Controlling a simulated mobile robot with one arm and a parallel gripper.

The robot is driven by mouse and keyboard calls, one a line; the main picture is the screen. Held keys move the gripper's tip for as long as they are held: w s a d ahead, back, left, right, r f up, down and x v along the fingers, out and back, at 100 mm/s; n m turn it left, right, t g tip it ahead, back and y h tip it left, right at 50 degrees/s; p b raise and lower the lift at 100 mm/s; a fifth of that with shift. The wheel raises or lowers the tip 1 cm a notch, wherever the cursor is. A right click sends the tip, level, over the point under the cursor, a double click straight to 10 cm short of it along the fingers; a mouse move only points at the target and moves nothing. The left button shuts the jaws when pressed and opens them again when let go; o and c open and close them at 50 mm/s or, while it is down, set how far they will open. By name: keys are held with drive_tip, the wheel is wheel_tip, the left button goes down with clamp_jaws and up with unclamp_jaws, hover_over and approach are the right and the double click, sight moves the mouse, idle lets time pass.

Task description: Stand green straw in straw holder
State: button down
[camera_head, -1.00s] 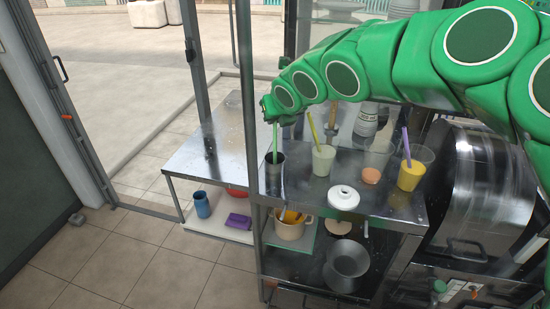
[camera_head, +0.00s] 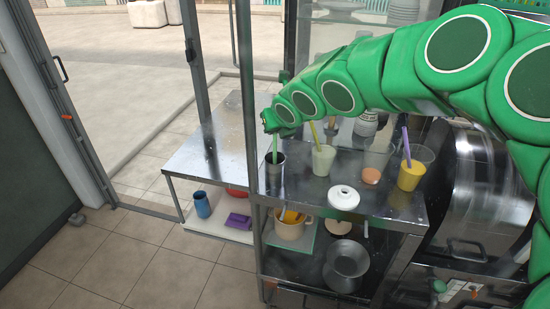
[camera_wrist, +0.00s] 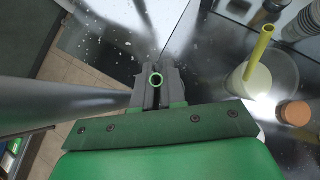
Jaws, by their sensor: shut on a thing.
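The green straw (camera_head: 275,147) is upright, its lower end at the mouth of a dark metal cup, the straw holder (camera_head: 272,175). The lower end looks to be inside the rim; how deep it reaches is hidden. My gripper (camera_head: 269,123) is just above the holder, shut on the straw. In the wrist view the straw's open round end (camera_wrist: 156,79) shows between the fingertips of my gripper (camera_wrist: 157,90). The holder is hidden in that view.
A post (camera_head: 246,90) stands left of the holder.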

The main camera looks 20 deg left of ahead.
drive_tip(key=c, duration=1.1)
unclamp_jaws()
drive_tip(key=shift+r, duration=3.5)
drive_tip(key=shift+d, duration=0.1)
